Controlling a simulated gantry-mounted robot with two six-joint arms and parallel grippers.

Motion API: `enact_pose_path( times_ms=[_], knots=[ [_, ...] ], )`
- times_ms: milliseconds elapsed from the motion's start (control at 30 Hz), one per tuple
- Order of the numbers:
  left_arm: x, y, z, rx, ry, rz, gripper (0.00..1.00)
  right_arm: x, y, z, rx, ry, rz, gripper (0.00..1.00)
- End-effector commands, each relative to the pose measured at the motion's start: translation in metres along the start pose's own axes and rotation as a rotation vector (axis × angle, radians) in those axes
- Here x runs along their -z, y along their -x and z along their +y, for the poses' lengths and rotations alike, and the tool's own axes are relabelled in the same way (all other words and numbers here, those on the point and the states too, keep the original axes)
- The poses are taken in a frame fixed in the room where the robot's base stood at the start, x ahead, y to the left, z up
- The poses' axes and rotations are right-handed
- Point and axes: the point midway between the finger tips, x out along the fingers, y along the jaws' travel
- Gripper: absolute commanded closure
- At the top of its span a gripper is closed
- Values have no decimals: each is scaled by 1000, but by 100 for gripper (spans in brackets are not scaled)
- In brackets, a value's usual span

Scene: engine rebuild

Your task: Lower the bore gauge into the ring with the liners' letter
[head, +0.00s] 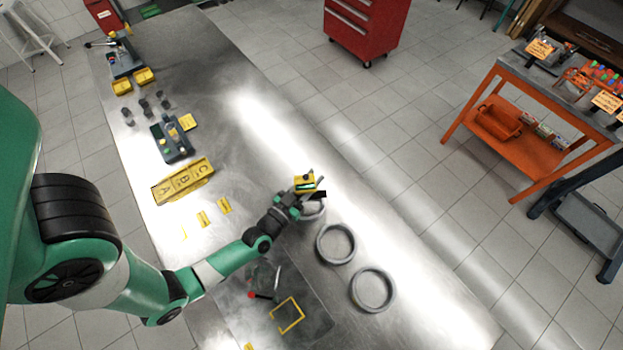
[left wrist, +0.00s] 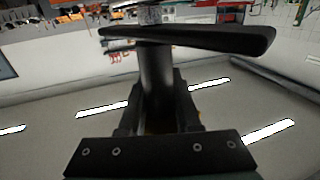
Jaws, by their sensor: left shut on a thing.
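My left gripper (head: 297,200) is shut on the bore gauge (left wrist: 158,80), a dark upright shaft with a black crossbar in the left wrist view. In the head view the gripper is at the far ring (head: 316,214), which it partly hides. I cannot tell whether the gauge's lower end is inside that ring. A middle ring (head: 321,250) and a near ring (head: 354,296) stand in a row toward the front right, grey and open at the top. A yellow holder (head: 182,181) lettered A, B and C lies left of the gripper. My right gripper is out of view.
Small yellow cards (head: 203,219) lie below the lettered holder. A dark mat (head: 310,325) with a yellow square outline (head: 287,315) lies in front. A dark tray (head: 172,139) and small dark cylinders (head: 145,107) stand farther back. The bench's right side beyond the rings is clear.

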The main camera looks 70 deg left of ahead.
Motion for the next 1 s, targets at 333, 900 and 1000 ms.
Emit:
enact_pose_path(
  times_ms=[333,900,1000],
  knots=[
    [-29,0,0,0,0,2,100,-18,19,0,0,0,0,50],
    [-33,0,0,0,0,3,100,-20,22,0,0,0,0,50],
    [-34,0,0,0,0,3,100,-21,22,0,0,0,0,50]
  ],
)
